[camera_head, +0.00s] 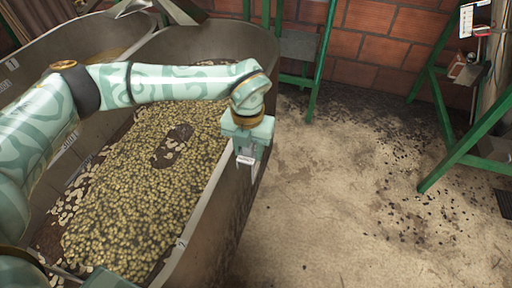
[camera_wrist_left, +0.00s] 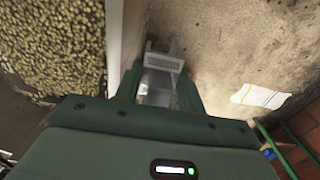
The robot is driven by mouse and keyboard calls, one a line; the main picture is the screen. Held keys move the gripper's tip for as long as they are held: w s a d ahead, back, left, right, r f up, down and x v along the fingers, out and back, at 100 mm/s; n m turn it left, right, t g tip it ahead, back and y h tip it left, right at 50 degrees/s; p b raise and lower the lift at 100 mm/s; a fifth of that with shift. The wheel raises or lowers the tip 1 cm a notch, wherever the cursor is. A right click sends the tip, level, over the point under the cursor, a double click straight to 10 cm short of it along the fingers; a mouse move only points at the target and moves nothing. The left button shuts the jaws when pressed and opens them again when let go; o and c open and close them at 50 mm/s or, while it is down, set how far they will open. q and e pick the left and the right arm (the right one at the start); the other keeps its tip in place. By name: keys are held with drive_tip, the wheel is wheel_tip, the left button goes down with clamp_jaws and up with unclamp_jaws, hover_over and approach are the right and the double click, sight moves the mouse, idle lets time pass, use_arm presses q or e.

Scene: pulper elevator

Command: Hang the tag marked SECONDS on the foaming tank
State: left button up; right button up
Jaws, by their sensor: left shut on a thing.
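My left gripper (camera_head: 246,152) is shut on a small pale grey tag (camera_head: 246,160) at the right-hand rim of the near tank (camera_head: 240,205), which is full of beans in liquid. In the left wrist view the tag (camera_wrist_left: 163,63) shows at the tips of my left gripper (camera_wrist_left: 160,92), just outside the tank's pale rim (camera_wrist_left: 115,40). It bears dark lettering too small to read. I cannot tell whether the tag touches the rim. My left arm crosses above the tank and hides part of it. My right gripper is not in view.
A second tank (camera_head: 45,60) stands to the left. Green metal frames (camera_head: 318,65) stand by the brick wall (camera_head: 380,45) and at the right (camera_head: 455,150). The concrete floor (camera_head: 330,210) right of the tank is open, with scattered dark bits. A white sheet (camera_wrist_left: 260,95) shows at right in the wrist view.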

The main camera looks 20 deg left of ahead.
sight(225, 158)
use_arm(q)
drive_tip(key=a, duration=0.3)
drive_tip(key=a+b, duration=0.1)
drive_tip(key=a, duration=0.2)
drive_tip(key=shift+s+a+f, duration=0.15)
drive_tip(key=shift+a, duration=0.2)
drive_tip(key=shift+a+f+b, duration=0.1)
drive_tip(key=shift+f+b, duration=0.25)
drive_tip(key=shift+f, duration=1.5)
drive_tip(key=o, duration=1.1)
drive_tip(key=shift+c, duration=0.2)
